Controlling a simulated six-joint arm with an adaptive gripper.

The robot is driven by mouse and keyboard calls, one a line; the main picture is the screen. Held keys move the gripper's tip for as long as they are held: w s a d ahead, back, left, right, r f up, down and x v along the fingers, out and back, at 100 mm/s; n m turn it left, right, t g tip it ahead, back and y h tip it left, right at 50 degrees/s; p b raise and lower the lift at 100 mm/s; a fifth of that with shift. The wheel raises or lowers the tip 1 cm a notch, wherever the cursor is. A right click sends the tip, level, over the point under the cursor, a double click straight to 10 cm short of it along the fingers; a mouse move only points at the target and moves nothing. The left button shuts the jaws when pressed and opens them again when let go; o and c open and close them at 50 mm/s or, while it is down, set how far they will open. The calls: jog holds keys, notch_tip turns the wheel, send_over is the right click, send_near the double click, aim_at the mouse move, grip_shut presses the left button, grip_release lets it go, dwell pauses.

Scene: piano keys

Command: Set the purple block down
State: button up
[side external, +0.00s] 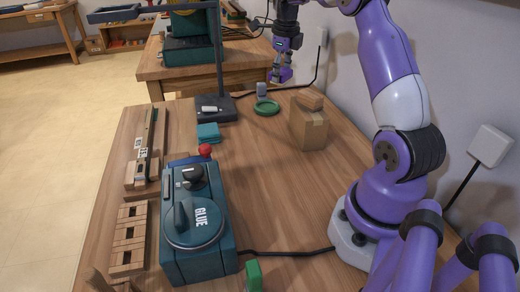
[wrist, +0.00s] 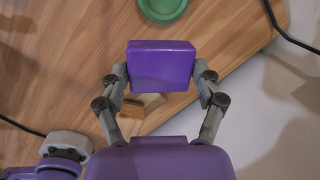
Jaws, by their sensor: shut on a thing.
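The purple block (wrist: 160,68) is held between the two fingers of my gripper (wrist: 163,76) in the wrist view. In the side external view my gripper (side external: 280,74) is at the far end of the table, with the purple block (side external: 286,75) at its tip. The block appears raised above the tabletop, near the table's far right edge. My gripper is shut on the block.
A green round dish (side external: 267,107) lies on the table near the block; it also shows in the wrist view (wrist: 163,8). A cardboard box (side external: 309,127) stands closer to my base. A teal glue machine (side external: 197,225) fills the near left. Bare wood (side external: 270,185) lies between.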

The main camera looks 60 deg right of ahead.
jog(key=s+d+f+m, duration=0.1)
jog(key=s+d+f, duration=0.1)
jog(key=d, duration=0.2)
jog(key=s+d+f+m, duration=0.1)
jog(key=s+d+f, duration=0.1)
jog(key=d+f, duration=0.1)
jog(key=s+d+f+m, duration=0.1)
jog(key=s+d+f, duration=0.1)
jog(key=d, duration=0.4)
jog(key=shift+s+f+m, duration=0.25)
jog(key=shift+m, duration=0.05)
jog(key=shift+d+f, duration=0.1)
jog(key=shift+f, duration=1.95)
jog(key=shift+f, duration=0.1)
jog(key=o, duration=1.3)
